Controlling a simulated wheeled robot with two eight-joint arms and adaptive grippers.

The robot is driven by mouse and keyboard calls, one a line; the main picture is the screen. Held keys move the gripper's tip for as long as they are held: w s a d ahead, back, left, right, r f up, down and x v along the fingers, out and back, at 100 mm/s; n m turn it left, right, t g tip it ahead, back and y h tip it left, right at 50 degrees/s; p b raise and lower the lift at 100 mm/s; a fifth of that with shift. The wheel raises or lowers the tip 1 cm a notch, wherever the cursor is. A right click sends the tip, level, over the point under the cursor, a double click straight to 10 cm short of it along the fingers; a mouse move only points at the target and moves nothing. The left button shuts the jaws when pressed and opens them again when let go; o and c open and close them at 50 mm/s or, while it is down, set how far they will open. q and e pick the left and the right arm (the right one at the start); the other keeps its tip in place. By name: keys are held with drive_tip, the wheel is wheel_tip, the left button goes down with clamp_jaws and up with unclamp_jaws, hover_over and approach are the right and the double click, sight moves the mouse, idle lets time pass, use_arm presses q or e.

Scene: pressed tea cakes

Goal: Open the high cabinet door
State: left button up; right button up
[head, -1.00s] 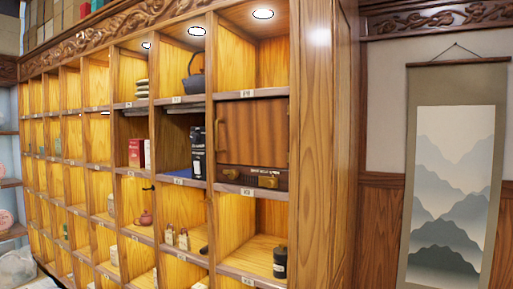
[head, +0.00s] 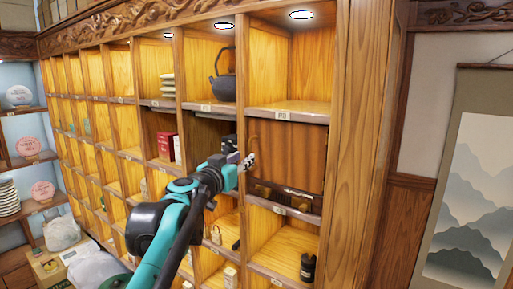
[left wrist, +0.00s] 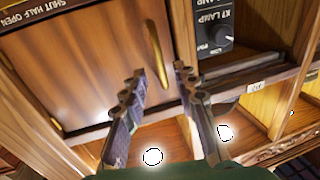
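The cabinet door (head: 292,158) is a brown wooden panel shut flat in the right column of the shelf wall; it also shows in the left wrist view (left wrist: 85,65). Its brass bar handle (left wrist: 157,50) is on the door's left side in the head view, partly hidden by my gripper. My left gripper (head: 248,162) is in front of the handle side of the door. In the left wrist view its two fingers (left wrist: 159,70) are apart, with the handle showing between them; I cannot tell whether they touch it. My right gripper is not in view.
Below the door is a dark strip with brass fittings (head: 265,191). A black kettle (head: 222,76) stands in the compartment up left, and a red box (head: 165,146) further left. A black lamp box (left wrist: 215,35) is close beside the gripper. Wooden dividers and shelf edges surround the door.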

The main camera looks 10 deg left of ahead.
use_arm(q)
drive_tip(key=w, duration=0.4)
drive_tip(key=w+p, duration=0.1)
drive_tip(key=shift+w+d+f, duration=0.1)
drive_tip(key=shift+w+d, duration=0.3)
drive_tip(key=shift+s, duration=0.1)
clamp_jaws()
